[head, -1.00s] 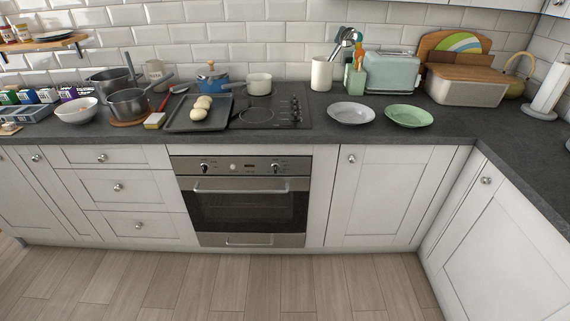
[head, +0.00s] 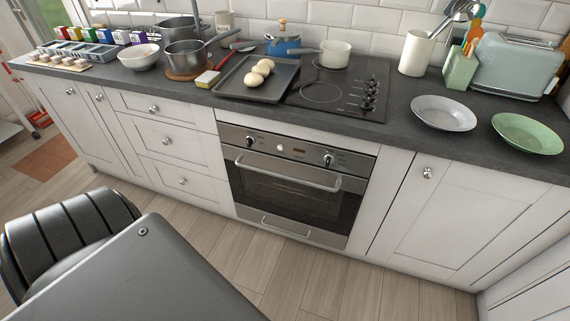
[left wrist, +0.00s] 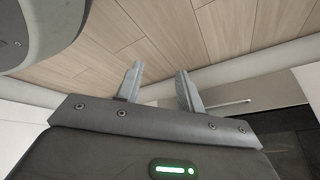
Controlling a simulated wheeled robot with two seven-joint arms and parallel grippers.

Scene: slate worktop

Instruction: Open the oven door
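The built-in oven (head: 293,183) has a steel front and dark glass, and its door is shut. The door's long bar handle (head: 288,175) runs across the top of the glass, under the knobs. A shorter handle is on the steel panel below the door. In the left wrist view, my left gripper (left wrist: 158,70) has its two grey fingers apart with nothing between them. The dark oven glass (left wrist: 285,155) and the lower steel panel (left wrist: 215,92) show to its right, apart from the fingers. My left gripper is not visible in the head view. My right gripper is in neither view.
White drawers (head: 170,140) stand left of the oven and a white cupboard (head: 440,215) stands right of it. The wooden floor (head: 285,283) before the oven is clear. On the worktop above are a baking tray (head: 240,88), pans and plates.

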